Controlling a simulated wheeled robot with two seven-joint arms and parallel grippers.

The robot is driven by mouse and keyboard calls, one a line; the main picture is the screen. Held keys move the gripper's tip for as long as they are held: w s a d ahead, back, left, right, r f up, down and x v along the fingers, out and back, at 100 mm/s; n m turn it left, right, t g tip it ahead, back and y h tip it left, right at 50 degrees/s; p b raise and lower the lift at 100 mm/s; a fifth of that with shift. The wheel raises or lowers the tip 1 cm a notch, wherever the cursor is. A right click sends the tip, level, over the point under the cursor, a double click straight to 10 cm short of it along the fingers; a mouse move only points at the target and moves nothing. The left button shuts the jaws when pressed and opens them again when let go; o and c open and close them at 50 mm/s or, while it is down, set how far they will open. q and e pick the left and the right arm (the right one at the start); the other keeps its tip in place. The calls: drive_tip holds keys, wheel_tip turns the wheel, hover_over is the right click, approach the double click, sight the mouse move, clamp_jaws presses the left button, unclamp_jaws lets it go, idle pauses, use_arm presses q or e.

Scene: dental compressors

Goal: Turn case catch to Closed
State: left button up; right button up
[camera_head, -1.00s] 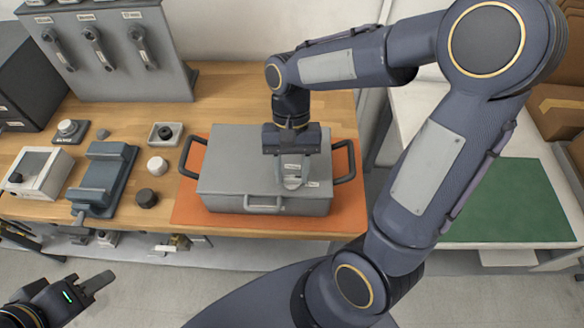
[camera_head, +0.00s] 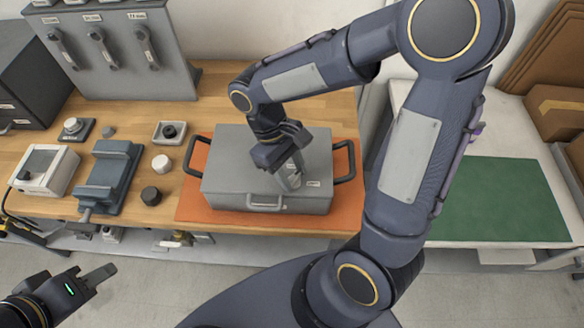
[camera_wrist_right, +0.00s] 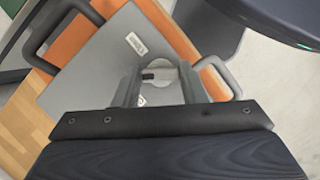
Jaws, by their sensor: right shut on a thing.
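The grey case (camera_head: 232,160) sits shut on an orange mat (camera_head: 190,205) on the wooden bench, with dark side handles and a front handle. My right gripper (camera_head: 292,178) reaches down onto the right part of its lid. In the right wrist view, the gripper (camera_wrist_right: 160,82) is shut on the case catch, a small dark piece (camera_wrist_right: 149,76) on a round grey plate (camera_wrist_right: 158,72) on the lid. The fingers hide much of the catch, and its label is not readable. My left gripper (camera_head: 98,279) is at the lower left, away from the bench; its finger gap is not clear.
Left of the case are a black knob (camera_head: 150,196), a white knob (camera_head: 161,163), a grey cradle (camera_head: 108,176) and a white box (camera_head: 45,170). A panel with several hanging handsets (camera_head: 120,50) stands behind. A green mat (camera_head: 505,198) lies clear at right.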

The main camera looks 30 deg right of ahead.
drive_tip(key=n+t+h, duration=0.1)
drive_tip(key=n, duration=0.2)
drive_tip(key=n+t+h, duration=0.1)
drive_tip(key=n, duration=0.3)
drive_tip(key=shift+s+a, duration=0.1)
drive_tip(key=shift+a, duration=0.05)
idle(0.5)
drive_tip(key=o, duration=1)
drive_tip(key=v, duration=0.8)
drive_tip(key=shift+f, duration=0.1)
